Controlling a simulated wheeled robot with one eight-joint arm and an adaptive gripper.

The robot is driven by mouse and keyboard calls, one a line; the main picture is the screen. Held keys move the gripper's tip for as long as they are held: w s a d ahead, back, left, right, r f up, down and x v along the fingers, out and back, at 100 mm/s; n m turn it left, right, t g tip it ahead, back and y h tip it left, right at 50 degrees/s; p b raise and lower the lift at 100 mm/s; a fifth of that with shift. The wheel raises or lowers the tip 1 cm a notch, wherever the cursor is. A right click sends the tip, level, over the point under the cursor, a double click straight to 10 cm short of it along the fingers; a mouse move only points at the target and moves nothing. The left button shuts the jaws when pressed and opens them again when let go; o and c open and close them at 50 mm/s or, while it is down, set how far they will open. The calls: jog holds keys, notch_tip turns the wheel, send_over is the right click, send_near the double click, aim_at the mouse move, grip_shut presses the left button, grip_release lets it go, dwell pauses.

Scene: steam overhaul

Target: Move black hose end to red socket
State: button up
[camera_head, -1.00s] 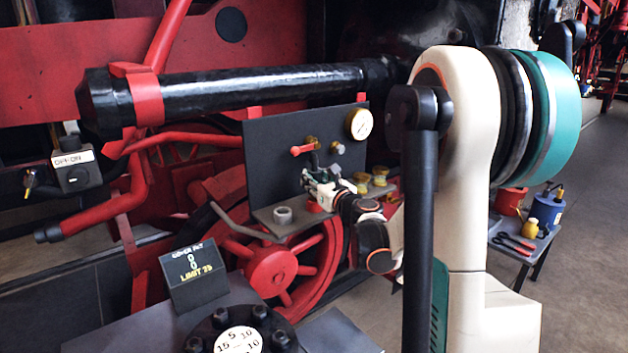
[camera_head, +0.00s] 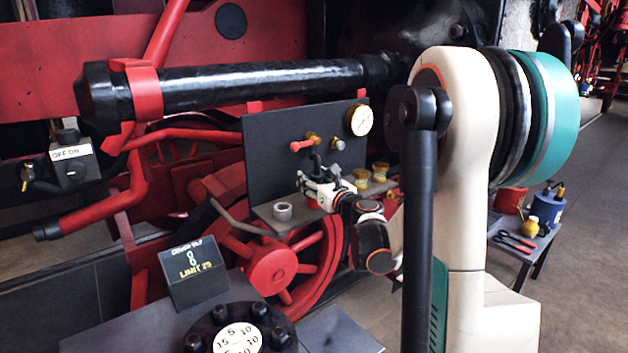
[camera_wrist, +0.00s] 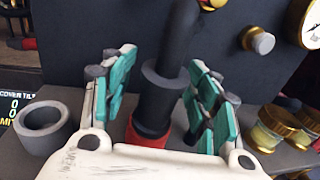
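The black hose end (camera_wrist: 160,98), a thick black collar with the hose bending up from it, stands nearly upright at the red socket (camera_wrist: 148,134) in the wrist view. Its lower part meets the red ring; how deep it sits cannot be told. My gripper (camera_wrist: 163,72) has its teal-padded fingers spread on either side of the hose end, with narrow gaps showing. In the head view my gripper (camera_head: 319,186) is at the shelf in front of the dark panel, and the black hose (camera_head: 316,160) rises just behind it. The red socket is mostly hidden there.
A grey ring socket (camera_wrist: 43,127) stands left on the shelf (camera_head: 262,212). Brass fittings (camera_wrist: 275,128) stand close on the right. The dark panel (camera_head: 270,150) behind carries a gauge (camera_head: 359,120) and a red-handled valve (camera_head: 301,145). A tilt display (camera_head: 194,273) is in front.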

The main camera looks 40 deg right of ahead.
jog(key=s+a, duration=0.1)
jog(key=s, duration=1.1)
jog(key=shift+a, duration=0.25)
